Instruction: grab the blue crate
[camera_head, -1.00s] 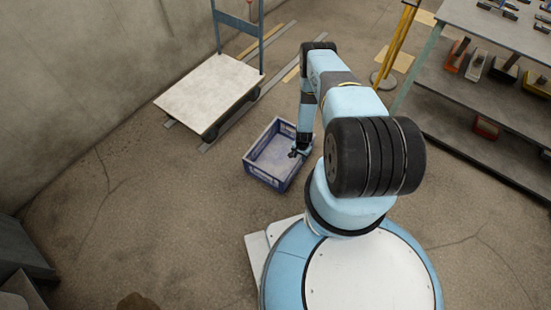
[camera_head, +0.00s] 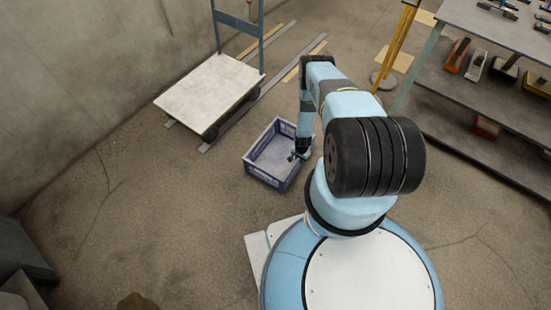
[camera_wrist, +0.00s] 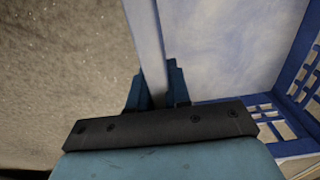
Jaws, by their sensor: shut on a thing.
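The blue crate (camera_head: 264,181) sits on the floor left of my arm, open at the top, with a pale inside. My gripper (camera_head: 293,157) is at its right side wall. In the wrist view, my gripper (camera_wrist: 158,84) has one finger on each side of the crate's wall rim (camera_wrist: 146,40) and is shut on it. The crate's pale floor and blue lattice wall (camera_wrist: 298,75) show to the right of the fingers. Part of the crate's right side is hidden behind my arm.
A flat trolley (camera_head: 208,92) with a blue handle stands behind the crate to the left. A shelf (camera_head: 470,100) with tools is at the right, near a yellow post (camera_head: 396,45). The floor left of the crate is clear.

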